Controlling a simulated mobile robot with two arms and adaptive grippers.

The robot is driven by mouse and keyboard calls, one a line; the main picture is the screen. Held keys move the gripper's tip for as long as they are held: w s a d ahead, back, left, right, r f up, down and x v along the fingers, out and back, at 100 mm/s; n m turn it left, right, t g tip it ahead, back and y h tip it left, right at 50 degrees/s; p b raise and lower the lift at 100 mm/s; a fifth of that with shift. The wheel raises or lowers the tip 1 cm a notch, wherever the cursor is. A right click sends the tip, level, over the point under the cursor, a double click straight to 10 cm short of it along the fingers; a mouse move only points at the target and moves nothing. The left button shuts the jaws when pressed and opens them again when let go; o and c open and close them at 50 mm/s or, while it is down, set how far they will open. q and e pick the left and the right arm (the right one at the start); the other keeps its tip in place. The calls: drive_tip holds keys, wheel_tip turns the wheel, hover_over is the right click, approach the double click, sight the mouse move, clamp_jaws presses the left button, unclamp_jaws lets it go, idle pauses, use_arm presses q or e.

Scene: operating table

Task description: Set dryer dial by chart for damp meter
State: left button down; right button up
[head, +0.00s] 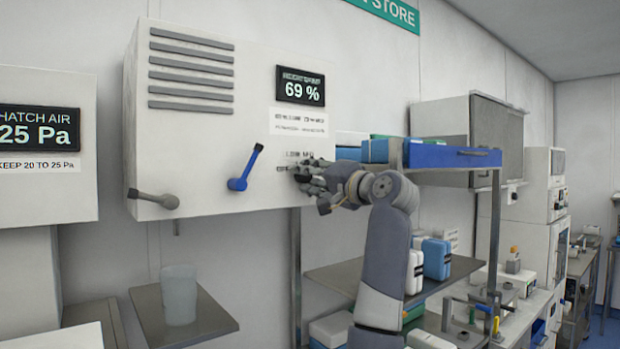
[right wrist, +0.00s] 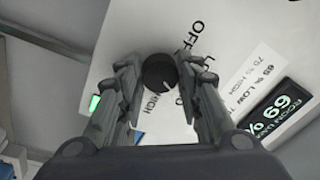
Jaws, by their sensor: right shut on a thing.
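The white dryer box (head: 225,130) hangs on the wall. Its damp meter (head: 300,86) reads 69 %. The chart (head: 299,121) under it is partly legible in the right wrist view (right wrist: 252,72), with a LOW and a HIGH line. The round black dial (right wrist: 159,71) has OFF, LOW and HIGH printed around it. My right gripper (head: 308,178) is at the box's lower right, and in the right wrist view its fingers (right wrist: 160,88) are shut on the dial from both sides. I cannot tell the dial's setting for sure. My left gripper is not in view.
A shelf (head: 185,318) with a beaker (head: 179,296) is below. A blue-edged shelf (head: 452,157) with boxes is close to my right arm.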

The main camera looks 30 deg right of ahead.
drive_tip(key=o, duration=1.1)
drive_tip(key=shift+d, duration=0.1)
drive_tip(key=shift+c, duration=0.2)
drive_tip(key=shift+s, duration=0.1)
drive_tip(key=s+f, duration=0.1)
drive_tip(key=s, duration=1)
drive_tip(key=shift+s+d, duration=0.35)
drive_tip(key=shift+s, duration=0.05)
